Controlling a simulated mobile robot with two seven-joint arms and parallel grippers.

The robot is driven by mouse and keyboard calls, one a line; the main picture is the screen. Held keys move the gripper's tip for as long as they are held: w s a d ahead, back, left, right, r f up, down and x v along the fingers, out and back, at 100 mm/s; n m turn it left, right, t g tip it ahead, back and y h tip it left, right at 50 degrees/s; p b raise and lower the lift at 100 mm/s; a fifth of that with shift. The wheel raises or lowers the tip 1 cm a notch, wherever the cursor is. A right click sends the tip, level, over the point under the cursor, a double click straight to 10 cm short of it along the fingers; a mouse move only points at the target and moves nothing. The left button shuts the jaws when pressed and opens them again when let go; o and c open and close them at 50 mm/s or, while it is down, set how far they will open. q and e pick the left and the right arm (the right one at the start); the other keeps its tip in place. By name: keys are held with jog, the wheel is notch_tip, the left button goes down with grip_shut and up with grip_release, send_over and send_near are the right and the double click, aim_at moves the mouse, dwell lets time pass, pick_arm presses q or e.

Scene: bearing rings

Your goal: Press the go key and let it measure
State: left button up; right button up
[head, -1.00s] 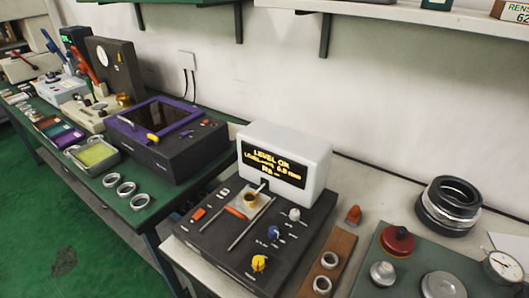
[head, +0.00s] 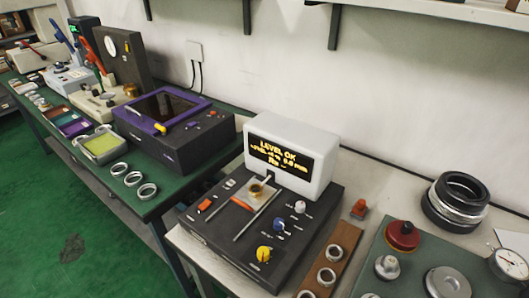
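The measuring instrument (head: 206,238) is a dark box on the light bench. Its white display head (head: 322,165) carries a screen (head: 277,160) with amber text whose top line reads "LEVEL OK"; the lower lines are blurred. On its top are an orange-red key (head: 205,205), a longer orange bar (head: 242,203), a brass-coloured round part (head: 256,190) on a pale plate, and blue (head: 279,225), white (head: 300,207) and yellow (head: 264,254) knobs. I cannot read which key is marked go. Neither of my grippers is in view.
A brown wooden strip (head: 347,238) holding metal rings (head: 327,277) lies right of the instrument, near a small red-orange part (head: 359,208). A green mat (head: 404,268) bears a red-topped part (head: 402,236). Stacked large rings (head: 455,201) stand behind. A purple-framed device (head: 165,155) is on the left bench.

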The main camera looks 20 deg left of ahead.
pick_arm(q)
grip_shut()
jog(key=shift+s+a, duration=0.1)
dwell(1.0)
